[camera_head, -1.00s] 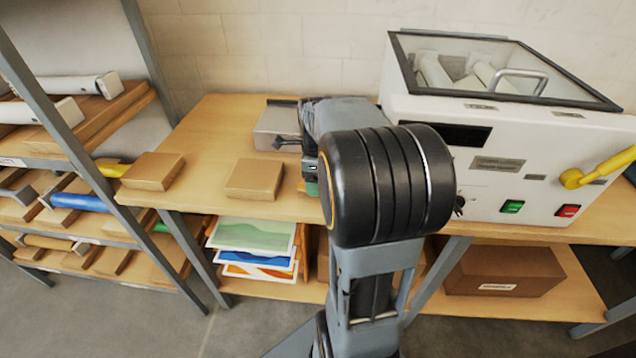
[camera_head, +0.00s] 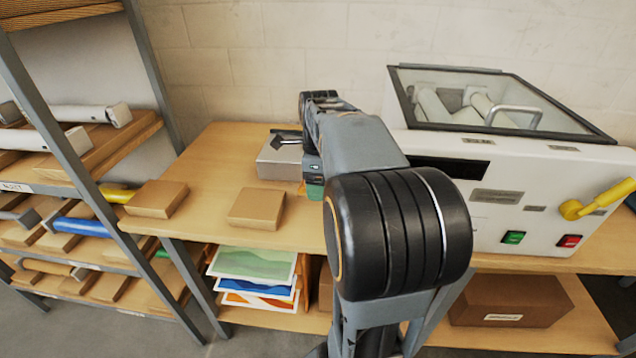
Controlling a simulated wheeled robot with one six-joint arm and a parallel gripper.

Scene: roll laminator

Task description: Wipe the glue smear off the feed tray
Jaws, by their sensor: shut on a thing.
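The arm hides much of my gripper (camera_head: 312,168), which shows over the table, just left of my forearm. It is shut on what appears to be a small green pad (camera_head: 315,191), of which only a sliver shows below it. A dark forked part beside the gripper overlaps a low grey metal tray-like piece (camera_head: 272,168) on the table. I cannot tell whether that piece is the feed tray. The white roll laminator (camera_head: 455,200) stands to the right, with a glass lid and a yellow crank. No glue smear can be made out.
Two cardboard boxes lie on the wooden table (camera_head: 215,150), one at its left edge (camera_head: 157,198) and one nearer the middle (camera_head: 256,208). A shelf rack with rolls (camera_head: 85,225) stands left. Printed sheets (camera_head: 255,265) and a brown box (camera_head: 510,300) sit on the lower shelf.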

